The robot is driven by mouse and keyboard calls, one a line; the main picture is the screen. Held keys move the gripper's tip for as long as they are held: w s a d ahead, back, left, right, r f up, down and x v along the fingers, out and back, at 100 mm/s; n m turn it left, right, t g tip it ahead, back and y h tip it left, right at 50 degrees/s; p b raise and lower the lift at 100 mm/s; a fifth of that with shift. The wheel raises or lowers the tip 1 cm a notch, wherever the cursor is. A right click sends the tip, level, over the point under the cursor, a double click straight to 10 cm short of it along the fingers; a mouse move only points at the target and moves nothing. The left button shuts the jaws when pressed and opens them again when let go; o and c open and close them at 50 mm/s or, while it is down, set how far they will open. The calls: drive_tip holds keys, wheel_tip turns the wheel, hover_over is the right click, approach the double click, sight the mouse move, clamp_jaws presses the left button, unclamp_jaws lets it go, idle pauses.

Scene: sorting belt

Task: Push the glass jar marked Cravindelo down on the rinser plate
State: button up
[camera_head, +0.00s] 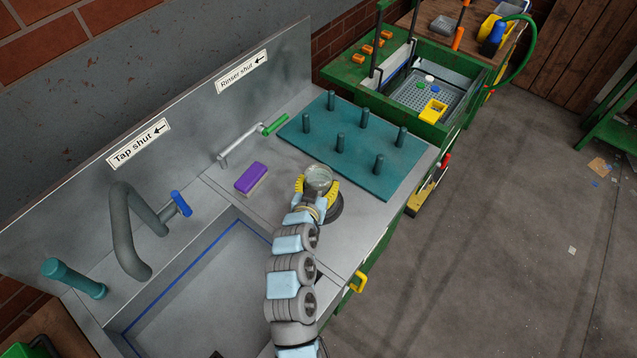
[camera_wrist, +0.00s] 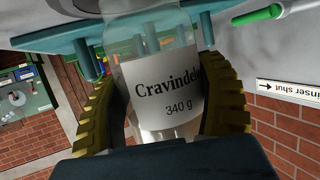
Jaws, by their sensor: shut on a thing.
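The clear glass jar (camera_head: 318,178) is between the yellow pads of my gripper (camera_head: 317,188). In the wrist view my gripper (camera_wrist: 168,105) is shut on the jar (camera_wrist: 162,85), whose white label reads "Cravindelo 340 g". The label reads upright while the wall sign is upside down, so the jar is held inverted. A dark round piece (camera_head: 333,208), which looks like the rinser plate, shows partly beneath and right of my gripper. My gripper and the jar hide much of it. I cannot tell whether the jar touches it.
A teal peg rack (camera_head: 300,139) stands behind the jar. A purple sponge (camera_head: 252,178) lies to the left, near the green-handled lever (camera_head: 275,123) under the sign "Rinser shut" (camera_head: 242,73). The sink basin (camera_head: 205,290) and grey tap (camera_head: 128,225) are at front left.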

sight(319, 174)
drive_tip(key=shift+f+b, duration=0.55)
drive_tip(key=shift+f, duration=0.15)
idle(1.1)
drive_tip(key=shift+r, duration=0.1)
idle(1.4)
drive_tip(key=shift+r+p, duration=1.5)
drive_tip(key=shift+r, duration=2.05)
